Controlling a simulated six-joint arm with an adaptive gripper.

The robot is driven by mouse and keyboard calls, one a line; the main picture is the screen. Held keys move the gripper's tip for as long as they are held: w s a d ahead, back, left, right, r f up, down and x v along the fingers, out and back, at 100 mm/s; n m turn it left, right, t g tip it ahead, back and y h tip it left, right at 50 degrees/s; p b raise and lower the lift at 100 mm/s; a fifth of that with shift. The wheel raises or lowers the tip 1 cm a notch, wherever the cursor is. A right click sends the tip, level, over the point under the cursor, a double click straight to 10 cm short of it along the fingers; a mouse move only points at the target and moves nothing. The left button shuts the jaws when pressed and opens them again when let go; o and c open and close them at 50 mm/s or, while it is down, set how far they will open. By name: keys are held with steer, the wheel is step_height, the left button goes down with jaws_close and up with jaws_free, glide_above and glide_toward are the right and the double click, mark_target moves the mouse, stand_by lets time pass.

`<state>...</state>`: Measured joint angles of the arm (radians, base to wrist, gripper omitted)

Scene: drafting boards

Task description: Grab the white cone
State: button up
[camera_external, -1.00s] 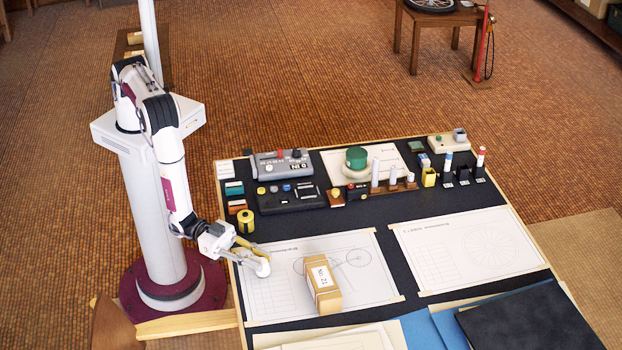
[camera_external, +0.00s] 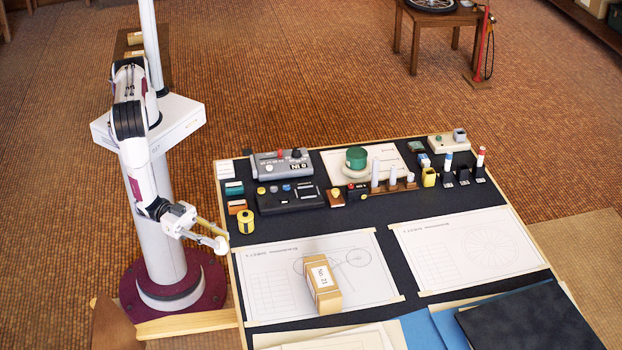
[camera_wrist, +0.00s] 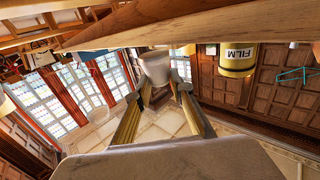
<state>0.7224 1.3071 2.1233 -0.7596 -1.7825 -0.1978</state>
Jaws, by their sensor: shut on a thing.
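My gripper (camera_external: 220,238) is off the left edge of the drafting board in the external view, beside my column. In the wrist view its two yellowish fingers (camera_wrist: 158,88) are shut on a small pale white piece, which I take to be the white cone (camera_wrist: 155,66). The cone sits between the fingertips, and part of it is covered by them. In the external view a white rounded end (camera_external: 221,246) shows at the gripper's tip, but I cannot tell whether it is the cone or a finger.
A yellow film canister (camera_external: 245,222) stands at the board's left edge, close to my gripper. A cardboard box (camera_external: 323,287) lies on the left drawing sheet (camera_external: 268,290). Devices and white pegs (camera_external: 393,174) line the back. Folders (camera_external: 530,320) lie at the front right.

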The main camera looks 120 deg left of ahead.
steer(key=shift+s, duration=1.85)
